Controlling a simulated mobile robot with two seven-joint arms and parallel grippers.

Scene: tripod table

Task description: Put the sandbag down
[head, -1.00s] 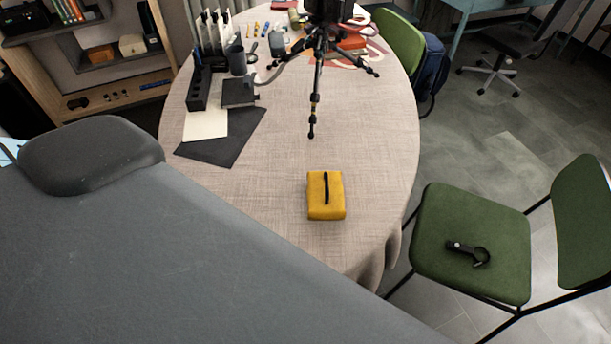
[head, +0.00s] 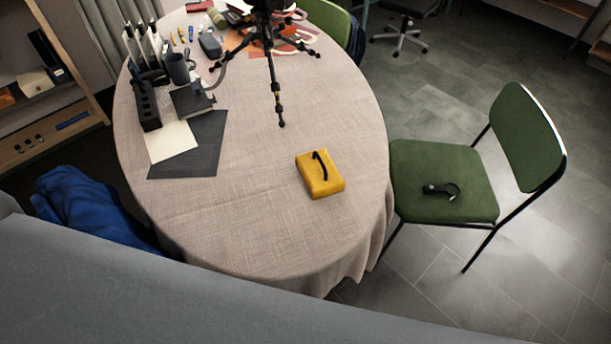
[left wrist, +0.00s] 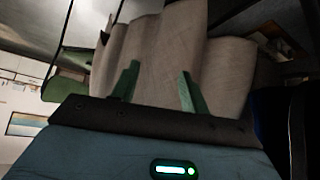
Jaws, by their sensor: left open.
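The yellow sandbag (head: 320,175) with a black strap handle lies on the cloth-covered round table (head: 250,225), toward its right front edge. It rests flat and no gripper touches it. The black tripod (head: 268,45) stands on the table behind it. My left gripper (left wrist: 160,88) shows only in the left wrist view; its two green fingers are apart with nothing between them. The hanging tablecloth (left wrist: 185,50) is beyond the fingers there. My right gripper is not in view.
A green chair (head: 445,180) with a small black clamp-like item (head: 440,190) on its seat stands right of the table. A power strip (head: 146,105), mug (head: 177,68) and dark sheet (head: 190,150) lie at the table's left. Blue fabric (head: 90,210) is at left. The table's front is clear.

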